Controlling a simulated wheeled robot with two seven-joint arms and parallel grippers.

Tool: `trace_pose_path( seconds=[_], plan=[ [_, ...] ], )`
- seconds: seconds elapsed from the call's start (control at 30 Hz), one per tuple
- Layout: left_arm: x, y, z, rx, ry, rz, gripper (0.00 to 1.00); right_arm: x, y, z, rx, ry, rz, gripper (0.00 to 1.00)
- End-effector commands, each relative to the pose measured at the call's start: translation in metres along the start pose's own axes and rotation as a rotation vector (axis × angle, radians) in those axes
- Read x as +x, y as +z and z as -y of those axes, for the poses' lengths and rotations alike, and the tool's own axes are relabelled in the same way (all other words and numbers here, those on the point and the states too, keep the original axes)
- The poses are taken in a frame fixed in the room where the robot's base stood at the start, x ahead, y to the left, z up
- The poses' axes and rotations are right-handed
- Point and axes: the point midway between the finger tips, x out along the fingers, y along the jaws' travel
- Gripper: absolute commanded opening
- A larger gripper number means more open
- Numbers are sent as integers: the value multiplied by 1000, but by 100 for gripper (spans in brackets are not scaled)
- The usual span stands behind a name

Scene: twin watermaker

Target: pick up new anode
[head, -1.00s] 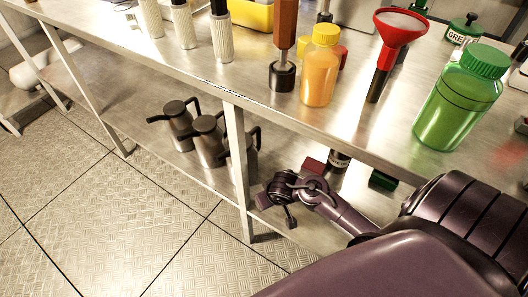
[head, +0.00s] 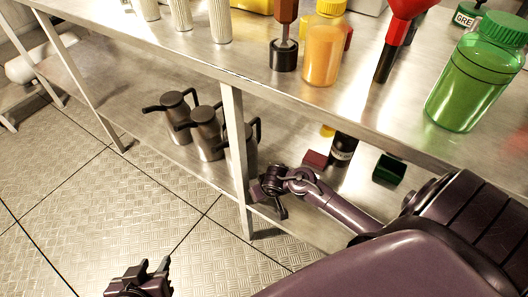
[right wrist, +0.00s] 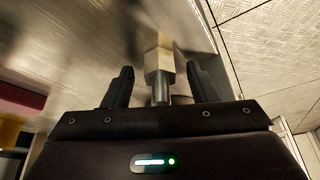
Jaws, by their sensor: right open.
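In the right wrist view, a pale, brass-toned angular head on a short metal shaft, which looks like the new anode (right wrist: 159,62), stands between the two fingers of my right gripper (right wrist: 157,78). The gripper is open, with a gap on both sides of the shaft. In the head view my right gripper (head: 264,194) is low beside the bench leg, at the front edge of the lower shelf. I cannot make out the anode there. My left gripper (head: 147,272) shows at the bottom left over the floor, with its fingers apart and nothing seen between them.
The bench leg (head: 236,150) is close to my right gripper. Several metal jugs (head: 206,134), a red block (head: 314,160), a dark bottle (head: 343,147) and a green box (head: 389,169) stand on the lower shelf (head: 110,100). Bottles line the bench top. Floor (head: 90,220) is clear at left.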

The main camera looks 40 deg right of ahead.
Motion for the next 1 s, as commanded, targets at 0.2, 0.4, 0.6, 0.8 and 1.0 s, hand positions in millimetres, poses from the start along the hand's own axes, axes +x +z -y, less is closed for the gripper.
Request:
trace_pose_path(
  seconds=[0.2,0.4,0.6,0.8,1.0],
  plan=[
    [0,0,0,0,0,0,36,0,0,0,0,0,0,49],
    [0,0,0,0,0,0,36,0,0,0,0,0,0,23],
    [0,0,0,0,-1,1,36,0,0,0,0,0,0,4],
    [0,0,0,0,-1,2,36,0,0,0,0,0,0,4],
    [-1,7,0,0,1,40,36,-3,1,-1,0,0,1,4]
  ],
)
